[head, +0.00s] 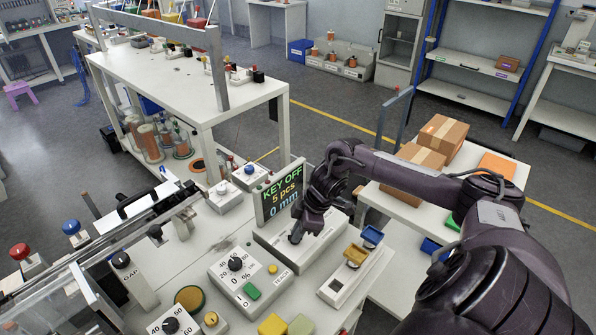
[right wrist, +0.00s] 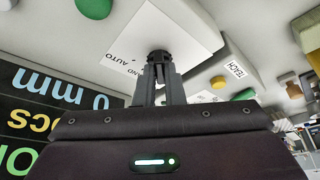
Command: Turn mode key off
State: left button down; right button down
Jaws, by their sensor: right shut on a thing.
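The mode key (right wrist: 158,56) is a dark key on a white plate marked AUTO and HAND (right wrist: 184,24). My right gripper (right wrist: 159,72) is shut on it, with the fingers closed around its upper part. In the head view the right gripper (head: 296,238) reaches down onto the pale key box (head: 322,252) and hides most of the key. The display (head: 280,192) behind the box reads KEY OFF, 5 pcs, 0 mm. My left gripper is not in the head view.
Left of the key box is a panel with a black dial (head: 235,264) and a green button (head: 252,291). A holder with yellow and blue parts (head: 345,280) stands to the right. Cardboard boxes (head: 443,134) sit on a side table.

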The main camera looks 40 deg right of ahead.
jog(key=c, duration=1.5)
grip_release()
jog(key=shift+b+v, duration=0.65)
jog(key=shift+v, duration=3.2)
